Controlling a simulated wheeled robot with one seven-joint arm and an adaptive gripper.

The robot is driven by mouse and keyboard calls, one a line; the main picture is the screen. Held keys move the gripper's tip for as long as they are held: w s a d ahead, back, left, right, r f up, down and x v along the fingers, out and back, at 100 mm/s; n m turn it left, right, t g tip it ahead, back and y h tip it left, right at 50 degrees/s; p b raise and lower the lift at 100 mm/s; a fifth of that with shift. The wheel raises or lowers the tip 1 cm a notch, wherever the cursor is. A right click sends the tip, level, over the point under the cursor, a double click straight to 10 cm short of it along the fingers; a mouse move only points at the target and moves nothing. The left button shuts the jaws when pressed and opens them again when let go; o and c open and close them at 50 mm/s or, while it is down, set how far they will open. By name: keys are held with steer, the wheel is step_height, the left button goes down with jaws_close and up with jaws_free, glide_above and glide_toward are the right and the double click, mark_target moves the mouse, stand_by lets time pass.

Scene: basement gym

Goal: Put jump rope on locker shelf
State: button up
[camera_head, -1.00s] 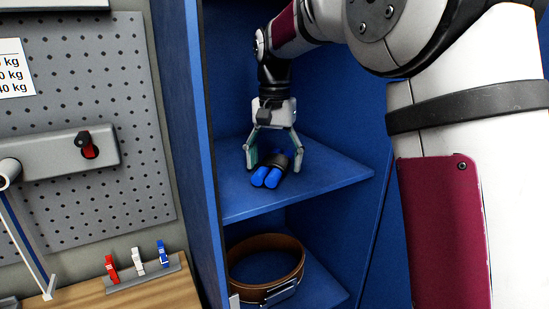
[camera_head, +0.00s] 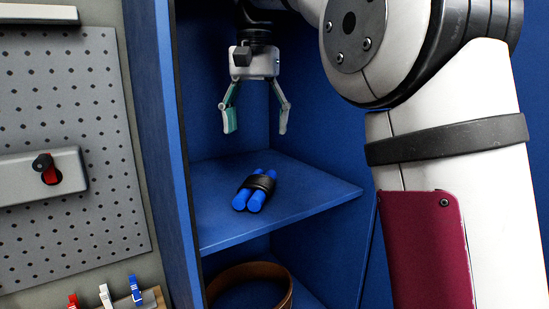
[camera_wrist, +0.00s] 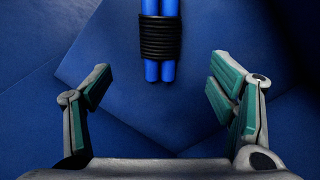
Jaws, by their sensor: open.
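The jump rope (camera_head: 256,189) lies on the blue locker shelf (camera_head: 312,196). It has two blue handles side by side with a black cord wound around their middle. My gripper (camera_head: 255,125) is open and empty above the shelf, inside the locker, clear of the rope. In the wrist view the jump rope (camera_wrist: 160,40) is at the top centre, beyond the spread fingers of my gripper (camera_wrist: 165,90). Nothing is between the fingers.
A brown leather belt (camera_head: 284,296) lies coiled in the compartment below the shelf. The locker's left side wall (camera_head: 170,130) stands close to the gripper. A grey pegboard (camera_head: 70,120) and several coloured clips (camera_head: 106,297) are at the left.

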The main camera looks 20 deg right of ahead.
steer(key=s+f+n+t, duration=0.2)
steer(key=s+f, duration=0.6)
steer(key=s, duration=0.4)
steer(key=s+f+n+t, duration=0.3)
steer(key=s+f, duration=0.5)
steer(key=s, duration=0.5)
steer(key=shift+d+f+n+t, duration=0.3)
steer(key=shift+f+n, duration=0.05)
steer(key=shift+n, duration=0.55)
steer(key=shift+s, duration=0.1)
steer(key=shift+c, duration=0.5)
